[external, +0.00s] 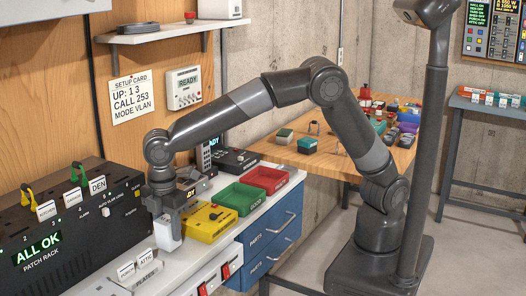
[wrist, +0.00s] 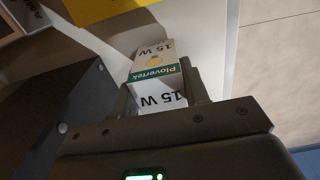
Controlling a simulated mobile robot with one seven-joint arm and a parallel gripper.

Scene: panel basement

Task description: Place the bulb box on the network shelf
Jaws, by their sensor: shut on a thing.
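My gripper (external: 167,208) points down over the white bench and is shut on the bulb box (external: 168,234). In the wrist view the bulb box (wrist: 157,68) is white with a green band, marked "Plovertek" and "15 W", between the two fingers (wrist: 163,98). Whether its lower end touches the bench is unclear. A white wall shelf (external: 170,33), seemingly the network shelf, is at the upper left, well above my gripper. It carries a coiled dark cable (external: 146,28), a small red item (external: 190,17) and a white box (external: 219,9).
The black patch rack (external: 75,235) stands left of my gripper, and a yellow case (external: 208,222) close on its right. Green (external: 240,198) and red (external: 266,179) bins are farther right. A READY wall unit (external: 184,88) hangs below the shelf. The shelf's front has some bare room.

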